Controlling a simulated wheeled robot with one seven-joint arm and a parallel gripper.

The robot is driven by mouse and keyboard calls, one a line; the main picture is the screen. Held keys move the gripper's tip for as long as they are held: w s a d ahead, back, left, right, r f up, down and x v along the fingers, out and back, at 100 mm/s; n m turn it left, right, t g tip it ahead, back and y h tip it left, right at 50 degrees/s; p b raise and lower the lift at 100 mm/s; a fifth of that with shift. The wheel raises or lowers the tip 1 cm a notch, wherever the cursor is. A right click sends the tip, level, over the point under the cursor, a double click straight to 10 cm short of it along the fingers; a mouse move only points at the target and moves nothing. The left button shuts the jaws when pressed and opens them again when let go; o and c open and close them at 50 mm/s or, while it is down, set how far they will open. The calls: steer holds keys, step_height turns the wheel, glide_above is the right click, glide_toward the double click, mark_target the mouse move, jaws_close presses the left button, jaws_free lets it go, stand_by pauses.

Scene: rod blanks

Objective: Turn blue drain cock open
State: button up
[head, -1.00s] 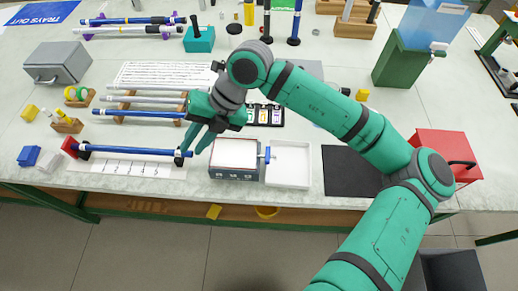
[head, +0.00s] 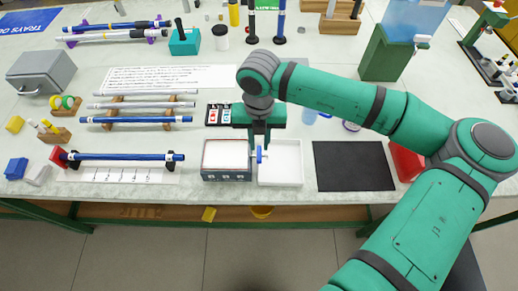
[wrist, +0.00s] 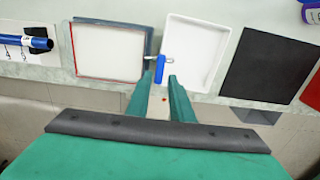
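The blue drain cock (head: 259,154) sits on a short metal stub at the right side of a grey box with a pale top (head: 226,157), over the edge of a white tray (head: 281,178). In the wrist view its blue handle (wrist: 160,68) points along the fingers. My gripper (head: 259,140) is directly above the cock, fingers downward. In the wrist view my gripper (wrist: 161,80) is open, one finger either side of the handle's near end; whether they touch it cannot be told.
A blue rod (head: 120,157) on black supports lies left of the box. A black mat (head: 353,166) lies right of the tray, with a red box (head: 405,161) beyond it. A small case of cards (head: 219,114) lies behind the box. The table's front edge is close.

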mark_target(260, 153)
steer(key=shift+w+f, duration=0.1)
steer(key=shift+f, duration=2.25)
jaws_close()
